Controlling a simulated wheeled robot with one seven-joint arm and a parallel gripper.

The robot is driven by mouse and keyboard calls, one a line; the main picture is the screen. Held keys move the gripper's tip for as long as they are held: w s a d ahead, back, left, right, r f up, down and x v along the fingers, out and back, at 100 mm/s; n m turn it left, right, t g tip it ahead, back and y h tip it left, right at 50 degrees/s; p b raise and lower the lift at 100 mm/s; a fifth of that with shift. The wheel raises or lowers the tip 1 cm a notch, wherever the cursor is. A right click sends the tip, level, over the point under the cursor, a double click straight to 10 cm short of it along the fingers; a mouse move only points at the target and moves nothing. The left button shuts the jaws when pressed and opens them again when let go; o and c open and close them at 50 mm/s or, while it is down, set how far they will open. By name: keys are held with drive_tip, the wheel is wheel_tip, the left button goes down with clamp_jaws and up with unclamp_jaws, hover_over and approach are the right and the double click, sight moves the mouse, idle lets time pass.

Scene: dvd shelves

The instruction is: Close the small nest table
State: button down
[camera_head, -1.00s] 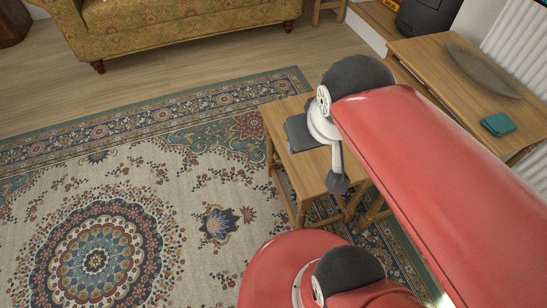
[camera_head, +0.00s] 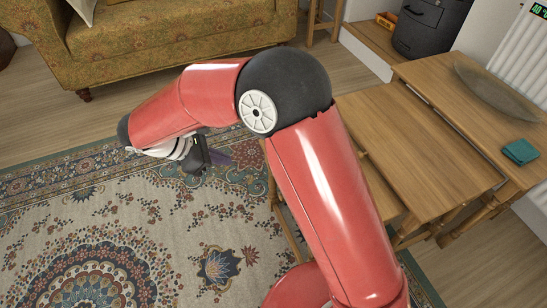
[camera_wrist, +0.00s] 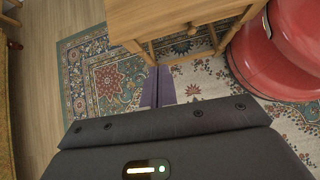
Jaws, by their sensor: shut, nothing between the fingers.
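The nest tables are light brown wood. One tabletop (camera_head: 425,140) sits out to the left of the larger table (camera_head: 470,90) at the right of the head view. A lower, smaller table shows left of it, with legs (camera_head: 287,222) on the rug; my arm hides most of its top. My gripper (camera_head: 220,157) is shut and empty, left of the small table and over the rug. In the wrist view its purple fingers (camera_wrist: 158,85) are together, just below the wooden table edge (camera_wrist: 170,22) and apparently apart from it. A round knob shows under that edge.
A patterned rug (camera_head: 95,255) covers the floor at left. A yellow-green sofa (camera_head: 170,45) stands behind my arm.

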drive_tip(key=w+r+b+x, duration=0.1)
drive_tip(key=x, duration=1.2)
drive_tip(key=shift+d+n, duration=0.35)
drive_tip(key=shift+n, duration=0.05)
drive_tip(key=shift+w, duration=0.15)
drive_tip(key=w+d, duration=0.3)
drive_tip(key=d, duration=0.5)
drive_tip(key=w+d, duration=0.4)
drive_tip(key=d, duration=0.4)
drive_tip(key=w+d+p, duration=0.1)
drive_tip(key=w+d, duration=0.3)
drive_tip(key=d, duration=0.4)
drive_tip(key=shift+w+d+r, duration=0.1)
drive_tip(key=shift+r, duration=0.1)
